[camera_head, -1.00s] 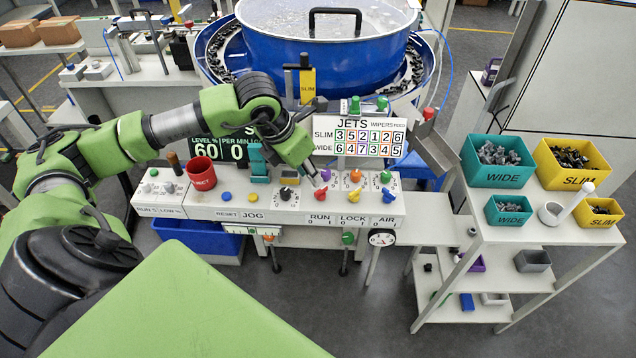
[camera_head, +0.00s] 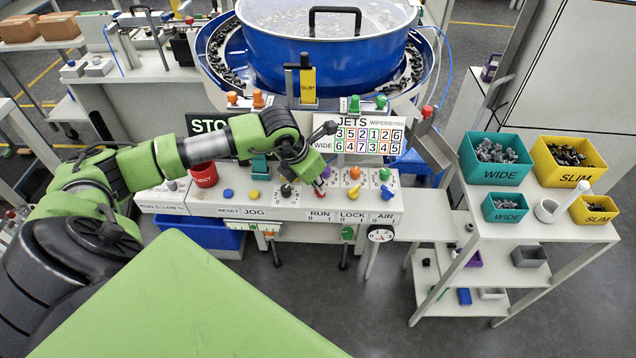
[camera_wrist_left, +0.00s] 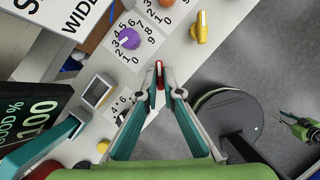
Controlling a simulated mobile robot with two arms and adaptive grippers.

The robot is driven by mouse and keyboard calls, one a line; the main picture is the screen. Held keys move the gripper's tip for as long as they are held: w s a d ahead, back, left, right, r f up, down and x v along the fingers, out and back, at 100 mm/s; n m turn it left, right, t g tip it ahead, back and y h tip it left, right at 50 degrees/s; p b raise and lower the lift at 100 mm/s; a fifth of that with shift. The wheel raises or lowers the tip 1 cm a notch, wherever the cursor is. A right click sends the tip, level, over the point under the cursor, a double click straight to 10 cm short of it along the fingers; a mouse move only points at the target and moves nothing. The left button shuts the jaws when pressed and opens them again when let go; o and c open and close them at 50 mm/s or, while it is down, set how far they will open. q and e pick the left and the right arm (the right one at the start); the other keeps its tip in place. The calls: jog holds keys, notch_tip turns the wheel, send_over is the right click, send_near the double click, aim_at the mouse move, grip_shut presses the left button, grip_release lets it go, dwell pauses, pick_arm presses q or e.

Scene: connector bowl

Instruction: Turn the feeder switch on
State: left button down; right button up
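The sloping white control panel (camera_head: 290,208) stands in front of the blue bowl. A red switch knob (camera_head: 319,187) sits on it above the RUN 0 1 label; no label with the word feeder is readable on it. My left gripper (camera_head: 318,180) reaches down onto this knob from above left. In the left wrist view, the two fingertips of my left gripper (camera_wrist_left: 159,76) are close together, one on each side of the red knob (camera_wrist_left: 159,84), and appear to pinch it. The knob's base and exact angle are partly hidden.
A yellow knob (camera_head: 354,193) and a blue knob (camera_head: 387,191) stand to the right of the red one. A purple dial (camera_head: 325,172) and a black dial (camera_head: 286,190) are close by. The jets board (camera_head: 361,136) rises behind. A rack with bins (camera_head: 495,172) stands at right.

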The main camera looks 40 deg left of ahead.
pick_arm(q)
jog(key=shift+a+f+m+b, duration=0.15)
jog(key=shift+m+b, duration=0.25)
jog(key=shift+b, duration=0.2)
jog(key=m+h+b, duration=0.1)
jog(key=m+b, duration=0.2)
jog(key=b, duration=0.1)
jog(key=shift+w+a+f+m+h, duration=0.1)
jog(key=shift+w+m+h, duration=0.05)
jog(key=shift+m+h, duration=0.25)
jog(key=m+g+h+b, duration=0.1)
jog(key=m+b, duration=0.2)
jog(key=shift+w+m, duration=0.15)
jog(key=shift+m, duration=0.15)
jog(key=m+b, duration=0.1)
jog(key=m+g+b, duration=0.1)
jog(key=m, duration=0.1)
jog(key=m+g+b, duration=0.1)
jog(key=m, duration=0.1)
jog(key=shift+w+a+r+h, duration=0.1)
jog(key=shift+w+r+h, duration=0.15)
jog(key=shift+h, duration=0.15)
jog(key=shift+w+m+g+b, duration=0.1)
jog(key=shift+m+g+b, duration=1)
jog(key=shift+m, duration=1.3)
jog(key=c, duration=2.2)
grip_release()
